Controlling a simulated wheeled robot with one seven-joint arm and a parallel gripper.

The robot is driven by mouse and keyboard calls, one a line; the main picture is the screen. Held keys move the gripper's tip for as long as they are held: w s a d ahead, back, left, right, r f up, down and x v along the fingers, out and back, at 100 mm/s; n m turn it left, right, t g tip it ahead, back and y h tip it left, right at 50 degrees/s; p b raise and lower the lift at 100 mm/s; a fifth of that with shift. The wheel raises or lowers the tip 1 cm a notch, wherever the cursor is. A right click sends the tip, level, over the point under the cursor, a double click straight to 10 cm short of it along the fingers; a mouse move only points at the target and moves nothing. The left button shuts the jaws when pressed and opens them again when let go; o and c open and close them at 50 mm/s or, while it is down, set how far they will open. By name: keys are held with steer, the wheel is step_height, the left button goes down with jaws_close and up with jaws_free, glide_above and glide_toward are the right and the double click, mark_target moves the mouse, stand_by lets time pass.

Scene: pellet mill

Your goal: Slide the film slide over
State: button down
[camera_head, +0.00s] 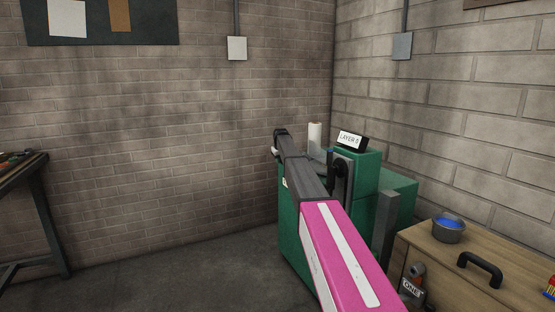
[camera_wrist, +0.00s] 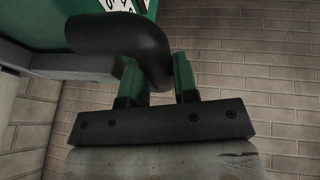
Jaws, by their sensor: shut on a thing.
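In the wrist view, a thick black curved handle (camera_wrist: 118,36) bends down between the two green fingers of my gripper (camera_wrist: 158,82). The gripper is shut on this handle. A grey bar (camera_wrist: 62,66) runs up to the handle from the left, beside a green surface with a white label. I cannot tell for certain which part is the film slide itself. In the head view, my arm reaches over the green machine (camera_head: 292,235), and its far end is at the machine's left side. My arm hides much of the machine's front, and the handle does not show clearly there.
A white roll (camera_head: 315,136) stands on the machine near a black sign reading "LAYER" (camera_head: 350,140). A wooden cabinet (camera_head: 455,262) at the right bears a bowl of blue stuff (camera_head: 449,229) and a black handle (camera_head: 480,268). A workbench (camera_head: 30,185) stands far left. Floor between is clear.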

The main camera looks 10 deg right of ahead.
steer(key=shift+s, duration=0.25)
steer(key=c, duration=0.9)
jaws_free()
steer(key=shift+r, duration=0.15)
steer(key=v, duration=1)
steer(key=shift+s+r, duration=0.2)
steer(key=shift+r, duration=0.05)
steer(key=s+a+f+m+g, duration=0.1)
steer(key=s+f, duration=0.9)
steer(key=s, duration=0.4)
steer(key=s+f+m+g, duration=0.1)
steer(key=s+f, duration=0.9)
steer(key=s, duration=0.4)
steer(key=s+a+f+m+g, duration=0.1)
steer(key=s+f, duration=0.9)
steer(key=s, duration=0.4)
steer(key=s+f, duration=0.2)
steer(key=s, duration=0.5)
steer(key=s+f+g, duration=0.1)
steer(key=s, duration=0.6)
steer(key=s+f+m+g, duration=0.1)
steer(key=s+f, duration=0.1)
steer(key=s, duration=0.4)
steer(key=shift+s+a+f+y, duration=0.25)
steer(key=shift+s+f+y, duration=0.05)
steer(key=shift+s+f, duration=0.1)
